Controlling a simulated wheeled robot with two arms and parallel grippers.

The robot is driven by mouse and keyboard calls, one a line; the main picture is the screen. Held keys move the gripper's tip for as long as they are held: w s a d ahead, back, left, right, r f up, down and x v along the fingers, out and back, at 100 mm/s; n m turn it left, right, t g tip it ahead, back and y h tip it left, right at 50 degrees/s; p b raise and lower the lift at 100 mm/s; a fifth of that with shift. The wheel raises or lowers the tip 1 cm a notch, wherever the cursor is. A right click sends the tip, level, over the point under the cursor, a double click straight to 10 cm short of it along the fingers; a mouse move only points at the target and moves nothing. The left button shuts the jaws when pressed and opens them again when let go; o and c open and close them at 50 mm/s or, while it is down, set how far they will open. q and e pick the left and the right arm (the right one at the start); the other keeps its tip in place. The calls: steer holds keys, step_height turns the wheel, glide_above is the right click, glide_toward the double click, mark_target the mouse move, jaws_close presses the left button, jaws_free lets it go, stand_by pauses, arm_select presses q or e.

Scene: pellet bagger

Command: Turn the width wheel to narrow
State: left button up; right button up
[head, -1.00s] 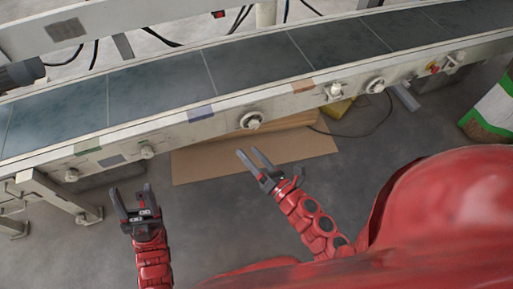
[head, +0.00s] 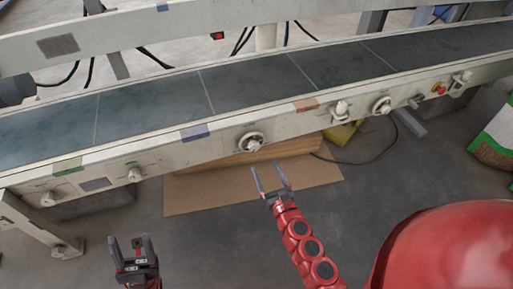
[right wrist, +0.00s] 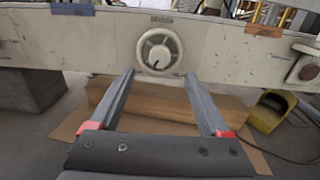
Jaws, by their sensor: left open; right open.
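A round pale wheel (head: 251,142) sits on the front rail of the conveyor. In the right wrist view the wheel (right wrist: 159,50) is straight ahead, with a dark mark low on its face and a label above that seems to read "Middle". A second similar wheel (head: 381,105) is further right on the rail; I cannot tell from lettering which is the width wheel. My right gripper (head: 268,170) is open and empty, just in front of and below the first wheel, apart from it. My left gripper (head: 130,241) is open and empty, low at the left, away from the rail.
The conveyor belt (head: 150,98) runs behind the rail. A bag (head: 495,140) stands right.

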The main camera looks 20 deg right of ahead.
mark_target(255, 148)
steer(key=w, duration=0.9)
steer(key=shift+w+a+p, duration=0.15)
steer(key=shift+p, duration=0.2)
jaws_close()
steer(key=shift+f, duration=0.1)
